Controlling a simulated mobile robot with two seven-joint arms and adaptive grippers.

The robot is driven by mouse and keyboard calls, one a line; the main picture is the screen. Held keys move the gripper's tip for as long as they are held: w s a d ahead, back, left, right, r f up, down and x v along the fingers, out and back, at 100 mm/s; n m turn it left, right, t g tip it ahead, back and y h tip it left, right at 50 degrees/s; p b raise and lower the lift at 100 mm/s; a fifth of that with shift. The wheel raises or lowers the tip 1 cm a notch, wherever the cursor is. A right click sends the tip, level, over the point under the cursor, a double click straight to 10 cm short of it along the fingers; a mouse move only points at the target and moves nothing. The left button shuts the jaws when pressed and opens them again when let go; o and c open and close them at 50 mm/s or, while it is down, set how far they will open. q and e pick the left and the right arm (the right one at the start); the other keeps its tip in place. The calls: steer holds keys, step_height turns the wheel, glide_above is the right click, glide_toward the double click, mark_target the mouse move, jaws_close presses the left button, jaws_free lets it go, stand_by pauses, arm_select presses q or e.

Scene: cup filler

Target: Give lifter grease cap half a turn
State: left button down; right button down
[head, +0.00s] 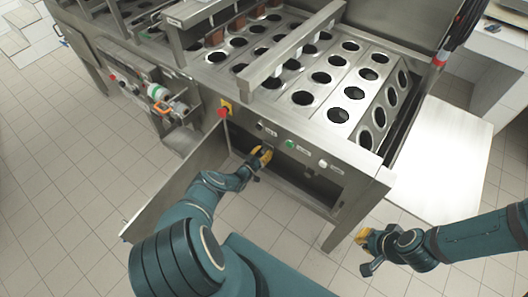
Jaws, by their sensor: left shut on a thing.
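My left gripper (262,156), with yellow fingers, reaches into the open compartment under the machine's front panel. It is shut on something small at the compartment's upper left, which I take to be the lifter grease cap. The cap itself is hidden by the fingers, and its turn position cannot be made out. My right gripper (363,237) is outside the machine, low at the right, over the tiled floor and touching nothing. Its fingers are too small to tell open from shut.
The compartment's door (190,180) stands open at the left, close to my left arm. Above are a red knob (223,112), a green button (290,144) and a white button (323,163). The perforated cup conveyor (330,80) lies on top. The floor in front is clear.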

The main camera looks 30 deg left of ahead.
stand_by(0.4)
arm_select(q)
steer(key=c, duration=0.6)
jaws_free()
steer(key=shift+f, duration=0.1)
steer(key=shift+s, duration=0.15)
steer(key=s, duration=0.6)
steer(key=shift+a, duration=0.3)
glide_toward(263, 154)
steer(key=shift+s+a, duration=0.15)
steer(key=shift+s, duration=0.3)
